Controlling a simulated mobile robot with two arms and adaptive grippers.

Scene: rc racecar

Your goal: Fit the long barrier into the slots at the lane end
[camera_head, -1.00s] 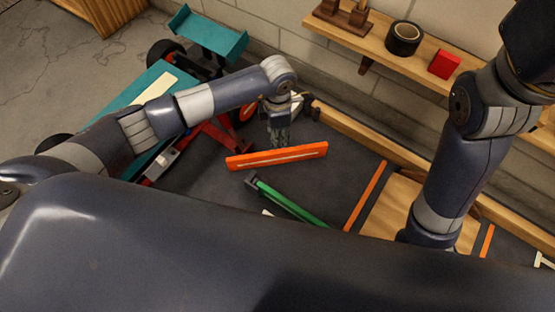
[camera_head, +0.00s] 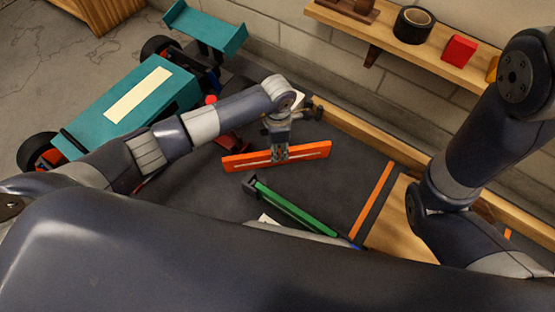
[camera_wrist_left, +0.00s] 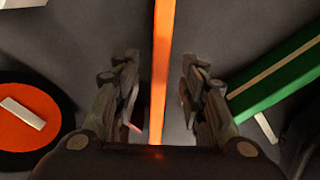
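An orange barrier (camera_head: 305,153) with a pale stripe stands on the dark floor mat, in the middle of the head view. My left gripper (camera_head: 278,153) is down over its middle from above. In the left wrist view the barrier (camera_wrist_left: 162,50) runs as a narrow orange bar between the two fingers of my left gripper (camera_wrist_left: 159,90). The fingers are open, with a gap on each side of the bar. A green barrier (camera_head: 290,207) with a dark end lies nearer to me, apart from the orange one. My right gripper is hidden; only my right arm shows.
A teal racecar (camera_head: 100,120) stands at left, close to my left arm. An orange-and-black wheel (camera_wrist_left: 35,118) is beside the left gripper. A wooden rail (camera_head: 370,140) runs along the wall. An orange floor strip (camera_head: 372,200) and a wooden board (camera_head: 395,235) lie at right.

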